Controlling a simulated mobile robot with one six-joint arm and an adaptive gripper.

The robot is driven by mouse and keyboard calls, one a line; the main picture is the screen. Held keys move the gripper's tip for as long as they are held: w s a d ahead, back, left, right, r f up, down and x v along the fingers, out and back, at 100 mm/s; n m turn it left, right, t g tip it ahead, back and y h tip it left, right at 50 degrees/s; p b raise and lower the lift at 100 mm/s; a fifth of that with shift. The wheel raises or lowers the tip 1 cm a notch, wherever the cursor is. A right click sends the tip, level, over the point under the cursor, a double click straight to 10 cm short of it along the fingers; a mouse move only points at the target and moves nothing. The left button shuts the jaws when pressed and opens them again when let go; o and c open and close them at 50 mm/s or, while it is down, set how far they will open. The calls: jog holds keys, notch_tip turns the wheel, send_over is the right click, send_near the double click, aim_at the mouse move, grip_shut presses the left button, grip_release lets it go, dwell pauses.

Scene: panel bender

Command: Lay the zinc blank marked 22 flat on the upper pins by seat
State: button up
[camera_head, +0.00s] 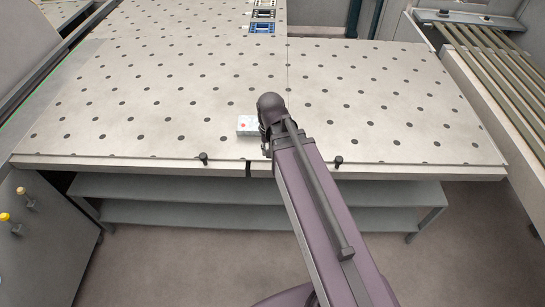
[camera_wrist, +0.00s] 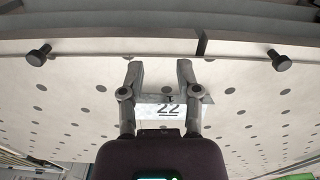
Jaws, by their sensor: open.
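The zinc blank marked 22 (camera_wrist: 168,110) lies on the perforated table and shows between my gripper's fingers in the wrist view. A pale plate with a red spot, seemingly the same blank (camera_head: 246,125), shows beside the end of my arm in the head view, partly hidden by it. My gripper (camera_wrist: 158,68) is open above the blank, its fingertips extending past it toward the table's front edge. Two dark pins stand at that edge, one left (camera_head: 203,158) and one right (camera_head: 338,161). Whether these are the upper pins I cannot tell.
The perforated table (camera_head: 180,75) is mostly clear. Small blue and dark framed pieces (camera_head: 262,20) lie at the back. A black strip (camera_head: 248,168) crosses the front edge.

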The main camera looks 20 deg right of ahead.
jog(key=shift+s+a+n, duration=0.15)
jog(key=shift+s+n, duration=1.25)
jog(key=shift+s, duration=0.15)
notch_tip(320, 180, down, 9)
jog(key=b, duration=0.9)
jog(key=shift+f, duration=0.1)
